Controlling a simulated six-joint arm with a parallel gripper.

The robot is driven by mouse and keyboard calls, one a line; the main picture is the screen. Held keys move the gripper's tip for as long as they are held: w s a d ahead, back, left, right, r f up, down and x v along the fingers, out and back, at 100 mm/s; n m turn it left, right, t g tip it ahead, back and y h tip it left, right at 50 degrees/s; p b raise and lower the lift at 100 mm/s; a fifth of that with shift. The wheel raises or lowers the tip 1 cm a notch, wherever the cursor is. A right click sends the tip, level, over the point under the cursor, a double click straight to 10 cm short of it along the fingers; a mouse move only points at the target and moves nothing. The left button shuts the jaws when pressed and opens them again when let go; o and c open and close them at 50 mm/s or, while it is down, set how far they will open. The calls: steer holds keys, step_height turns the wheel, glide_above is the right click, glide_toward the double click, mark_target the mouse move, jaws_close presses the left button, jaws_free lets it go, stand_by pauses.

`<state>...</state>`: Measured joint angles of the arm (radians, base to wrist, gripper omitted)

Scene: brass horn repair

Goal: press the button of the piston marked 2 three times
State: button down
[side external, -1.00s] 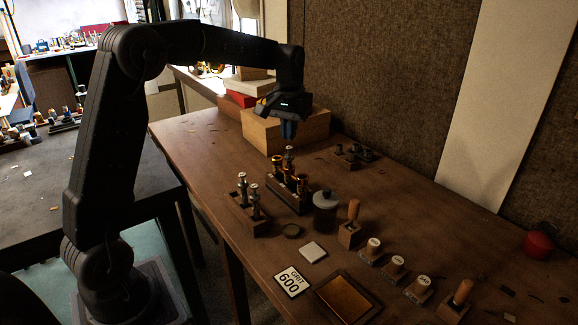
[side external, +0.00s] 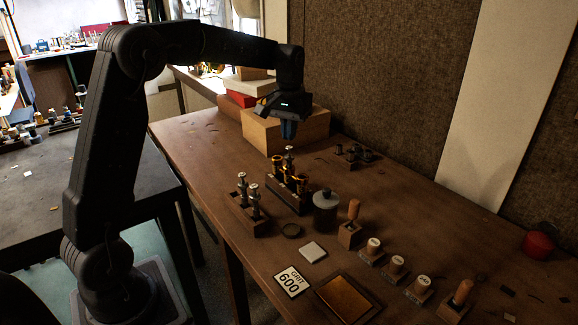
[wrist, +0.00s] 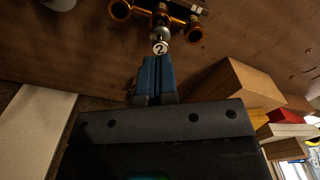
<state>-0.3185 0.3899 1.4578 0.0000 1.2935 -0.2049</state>
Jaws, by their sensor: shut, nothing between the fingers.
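The piston marked 2 (wrist: 161,47) has a white round button with a black 2, facing the wrist camera. In the side view this piston (side external: 289,151) stands upright in the dark block (side external: 287,202), among brass tubes (side external: 302,182). My gripper (side external: 288,136) points down just above the button, and a small gap seems to show between them. In the wrist view my gripper's blue fingers (wrist: 152,62) are together and empty, their tips close to the button. Whether they touch it is hard to tell.
A wooden rack (side external: 248,221) with more pistons stands left of the block. A lidded dark jar (side external: 325,212) is close on the right. A wooden box (side external: 300,129) stands behind my gripper. Handled tools and stamped corks stand at front right.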

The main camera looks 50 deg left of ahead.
mark_target(289, 147)
steer(key=shift+f, duration=0.15)
steer(key=shift+f, duration=1.8)
steer(key=shift+r, duration=1.95)
steer(key=shift+f, duration=0.15)
steer(key=shift+f, duration=1.8)
steer(key=shift+r, duration=1.95)
steer(key=shift+f, duration=0.1)
